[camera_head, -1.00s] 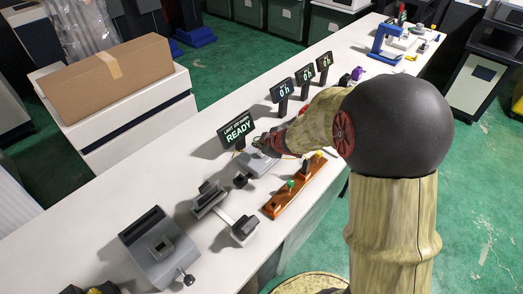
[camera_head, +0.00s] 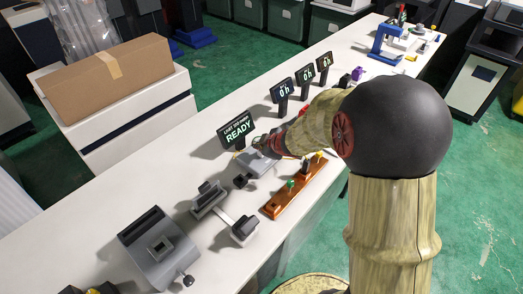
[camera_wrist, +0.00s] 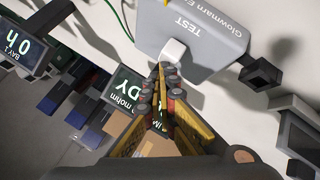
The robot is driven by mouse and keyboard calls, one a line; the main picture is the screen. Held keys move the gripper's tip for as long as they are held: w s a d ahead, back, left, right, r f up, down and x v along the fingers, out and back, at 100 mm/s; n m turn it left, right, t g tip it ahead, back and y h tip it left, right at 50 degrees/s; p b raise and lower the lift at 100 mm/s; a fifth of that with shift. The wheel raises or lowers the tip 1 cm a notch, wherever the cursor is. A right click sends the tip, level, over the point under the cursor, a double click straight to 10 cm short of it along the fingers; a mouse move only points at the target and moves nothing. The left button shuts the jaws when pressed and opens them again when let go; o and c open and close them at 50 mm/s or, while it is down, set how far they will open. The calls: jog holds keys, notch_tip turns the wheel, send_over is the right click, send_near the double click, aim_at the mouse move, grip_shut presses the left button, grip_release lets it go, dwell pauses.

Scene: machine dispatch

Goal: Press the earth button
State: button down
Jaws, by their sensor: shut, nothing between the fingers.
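The earth tester is a grey box with "TEST" and a partly cut-off "Glowmarn E" lettered on it (camera_wrist: 212,38); it also shows on the bench in the head view (camera_head: 252,165). Its white square button (camera_wrist: 173,50) sits beside the word "TEST". My gripper (camera_wrist: 164,70) is shut and empty, its fingertips right at the button's near edge. I cannot tell whether they touch it. In the head view my gripper (camera_head: 267,144) is over the tester, and the button is hidden. A display (camera_head: 237,130) behind the tester reads "READY".
Small displays (camera_head: 282,90) stand further along the white bench (camera_head: 130,190). An orange board with coloured knobs (camera_head: 283,202) lies right of the tester. Grey devices (camera_head: 158,248) stand nearer. A cardboard box (camera_head: 105,78) is at the left.

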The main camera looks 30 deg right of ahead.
jog(key=shift+f, duration=0.25)
jog(key=shift+r, duration=0.1)
dwell(0.3)
jog(key=shift+r+p, duration=0.95)
jog(key=shift+p, duration=0.05)
jog(key=shift+r, duration=0.1)
notch_tip(320, 180, up, 5)
jog(key=p, duration=0.5)
jog(key=shift+d, duration=0.1)
dwell(0.4)
